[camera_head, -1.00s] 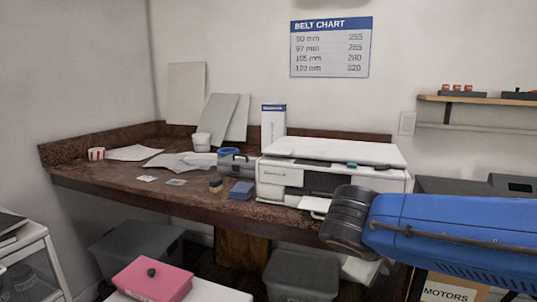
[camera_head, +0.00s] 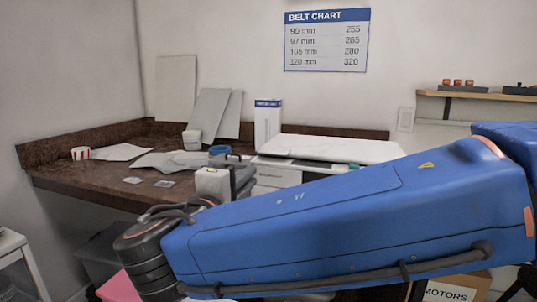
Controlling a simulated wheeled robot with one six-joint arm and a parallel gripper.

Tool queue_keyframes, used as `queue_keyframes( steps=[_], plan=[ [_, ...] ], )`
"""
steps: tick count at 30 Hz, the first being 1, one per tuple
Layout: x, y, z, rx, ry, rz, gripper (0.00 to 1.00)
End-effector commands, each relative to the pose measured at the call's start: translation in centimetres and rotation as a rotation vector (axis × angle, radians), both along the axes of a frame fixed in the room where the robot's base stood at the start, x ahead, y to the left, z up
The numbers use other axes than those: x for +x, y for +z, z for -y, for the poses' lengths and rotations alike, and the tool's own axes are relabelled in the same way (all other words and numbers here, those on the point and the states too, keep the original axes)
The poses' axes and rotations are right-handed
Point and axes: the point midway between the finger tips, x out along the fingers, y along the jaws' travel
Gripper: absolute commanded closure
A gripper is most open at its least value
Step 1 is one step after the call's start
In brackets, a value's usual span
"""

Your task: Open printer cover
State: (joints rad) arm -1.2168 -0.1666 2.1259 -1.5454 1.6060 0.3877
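The white printer (camera_head: 275,174) stands on the brown worktop against the back wall. Its flat white cover (camera_head: 330,148) lies level and looks shut. A small green spot shows at the cover's front edge. My blue arm crosses in front and hides most of the printer's front and its right side. The arm's dark elbow is at the lower left. A whitish end part of my arm with a cable, seemingly at my gripper (camera_head: 213,184), shows left of the printer, apart from the cover in the picture. Its fingers cannot be made out.
A grey case (camera_head: 241,172) and a blue roll stand left of the printer. A white box (camera_head: 267,123) stands behind it. A wall shelf (camera_head: 480,95) is at right.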

Motion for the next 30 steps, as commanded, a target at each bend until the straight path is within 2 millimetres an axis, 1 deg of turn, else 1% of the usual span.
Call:
queue_keyframes(
  steps=[1, 3, 8, 30],
  plan=[
    [-0.1, 0.1, -0.4, -0.002, 0.005, 0.007, 0.88],
    [0.0, 0.3, -0.5, -0.004, 0.008, 0.011, 0.88],
    [1.1, 0.3, 0.1, -0.003, 0.005, 0.013, 0.88],
    [10.0, 0.2, 3.8, -0.002, 0.004, 0.01, 0.88]
  ],
)
